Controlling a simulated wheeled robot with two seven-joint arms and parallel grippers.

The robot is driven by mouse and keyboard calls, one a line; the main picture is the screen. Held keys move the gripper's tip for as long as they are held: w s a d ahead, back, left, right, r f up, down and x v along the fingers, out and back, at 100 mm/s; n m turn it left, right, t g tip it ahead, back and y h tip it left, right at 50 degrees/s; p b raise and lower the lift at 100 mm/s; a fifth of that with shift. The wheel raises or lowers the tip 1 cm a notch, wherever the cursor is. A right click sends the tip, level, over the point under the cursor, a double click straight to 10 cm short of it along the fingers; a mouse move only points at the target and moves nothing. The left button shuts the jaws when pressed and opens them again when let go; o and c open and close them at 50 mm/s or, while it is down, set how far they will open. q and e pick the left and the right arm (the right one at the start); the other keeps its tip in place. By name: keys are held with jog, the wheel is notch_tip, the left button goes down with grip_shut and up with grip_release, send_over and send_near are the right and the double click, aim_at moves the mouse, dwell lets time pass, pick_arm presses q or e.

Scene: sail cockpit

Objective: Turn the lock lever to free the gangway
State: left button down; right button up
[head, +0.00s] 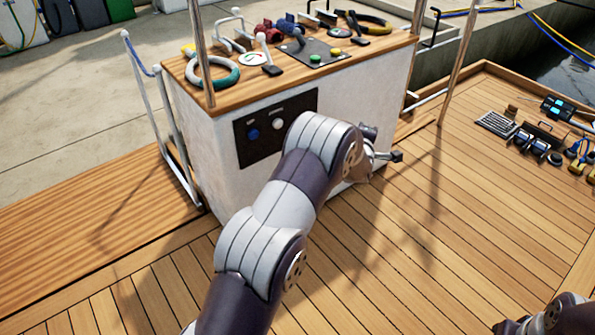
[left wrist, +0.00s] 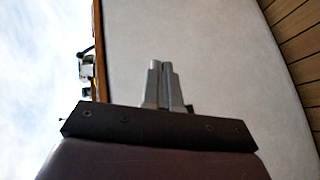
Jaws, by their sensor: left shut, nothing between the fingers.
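A console (head: 195,135) with white walls and a wooden top stands in the head view. An upright lever (head: 263,45) with a pale knob is on its top; I cannot tell whether it is the lock lever. A wooden walkway (head: 90,215) with a pale rail (head: 150,95), perhaps the gangway, lies on the left. My left gripper (head: 395,156) is low at the console's right side, partly hidden by my arm. In the left wrist view its silver fingers (left wrist: 160,64) are shut and empty, in front of a pale wall (left wrist: 215,60). My right gripper is not clearly visible.
A black panel (head: 262,148) with a blue and a white knob is on the console front. A teal ring (head: 212,74) and a plate with green and yellow buttons (head: 309,53) are on top. Several devices (head: 530,140) lie on the right deck. The central deck (head: 420,250) is clear.

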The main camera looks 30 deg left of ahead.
pick_arm(q)
jog(key=w+a+f+n+t+y+b, duration=0.1)
jog(key=a+f+n+t+y+b, duration=0.15)
jog(key=a+f+n+y, duration=0.3)
jog(key=a+f+n+t+y+b, duration=0.1)
jog(key=a+f+n+y+b, duration=0.2)
jog(key=f+n, duration=0.5)
jog(key=s+a+f+n+g+y+b, duration=0.1)
jog(key=s+f+n+g+y, duration=0.1)
jog(key=s+n+g+y, duration=0.2)
jog(key=s+f+n+g+y+b, duration=0.2)
jog(key=s+n+y, duration=0.5)
jog(key=n, duration=0.6)
jog(key=shift+s+a+f+g+y, duration=0.4)
jog(key=shift+f+g+y, duration=0.3)
jog(key=shift+g+y, duration=0.3)
pick_arm(e)
notch_tip(320, 180, down, 12)
pick_arm(q)
jog(key=shift+w, duration=0.1)
pick_arm(e)
jog(key=shift+f, duration=0.15)
